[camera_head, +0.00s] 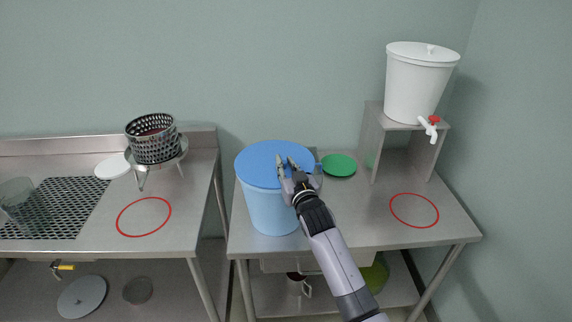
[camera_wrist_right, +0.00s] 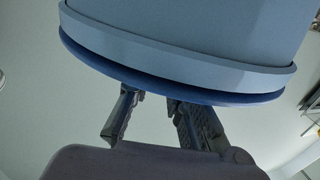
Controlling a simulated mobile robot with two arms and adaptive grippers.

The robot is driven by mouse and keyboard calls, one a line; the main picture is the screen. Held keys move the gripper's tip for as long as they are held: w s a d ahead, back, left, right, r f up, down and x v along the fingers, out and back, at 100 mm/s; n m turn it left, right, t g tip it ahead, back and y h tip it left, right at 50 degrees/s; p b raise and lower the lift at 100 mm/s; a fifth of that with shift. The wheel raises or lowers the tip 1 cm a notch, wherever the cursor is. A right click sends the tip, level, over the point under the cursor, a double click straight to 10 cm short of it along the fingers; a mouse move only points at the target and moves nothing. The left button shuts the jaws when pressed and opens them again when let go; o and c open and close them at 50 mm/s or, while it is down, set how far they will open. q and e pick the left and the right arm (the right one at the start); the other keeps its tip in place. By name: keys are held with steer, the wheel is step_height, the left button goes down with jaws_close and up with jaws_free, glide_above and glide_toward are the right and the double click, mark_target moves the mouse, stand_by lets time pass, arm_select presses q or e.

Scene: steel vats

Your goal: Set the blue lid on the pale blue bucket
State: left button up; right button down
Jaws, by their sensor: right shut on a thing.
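The pale blue bucket (camera_head: 272,212) stands on the right steel table, near its left end. The blue lid (camera_head: 262,160) lies over the bucket's mouth and covers it. The right wrist view shows the bucket upside down (camera_wrist_right: 200,25), with the lid's dark blue edge (camera_wrist_right: 190,92) along its rim; I cannot tell if any small gap is left. My right gripper (camera_head: 287,163) is over the right part of the lid, shut on it. Its fingers (camera_wrist_right: 150,105) reach the lid's top side; the gripped part is hidden. My left gripper is not in view.
A green disc (camera_head: 339,165) lies right of the bucket, beside a partly hidden clear vessel. A white bucket with a red tap (camera_head: 418,85) stands on a steel riser (camera_head: 371,142). A red ring (camera_head: 414,210) marks clear tabletop. A gap separates the left table (camera_head: 180,215).

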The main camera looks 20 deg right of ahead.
steer(key=c, duration=1.4)
jaws_free()
steer(key=s, duration=1.2)
steer(key=shift+a, duration=0.15)
step_height(320, 180, down, 20)
steer(key=s+a+g, duration=0.2)
steer(key=s+g, duration=0.1)
steer(key=g, duration=0.1)
steer(key=s+f+n+g, duration=0.1)
steer(key=s+f+g, duration=0.1)
steer(key=s+f, duration=0.35)
steer(key=s+f+g, duration=0.1)
steer(key=s+f, duration=0.2)
steer(key=f, duration=0.6)
steer(key=s+f+n+g, duration=0.15)
steer(key=s+f, duration=0.25)
steer(key=f, duration=0.4)
steer(key=s+f+g, duration=0.2)
steer(key=s+f, duration=0.4)
steer(key=s, duration=0.6)
steer(key=s+d+f+g+b, duration=0.1)
steer(key=s+f+g, duration=0.2)
steer(key=s, duration=0.9)
steer(key=s+d+f+g, duration=0.1)
steer(key=s+f+g, duration=0.2)
steer(key=s+f, duration=0.6)
steer(key=s, duration=0.3)
steer(key=shift+f, duration=0.35)
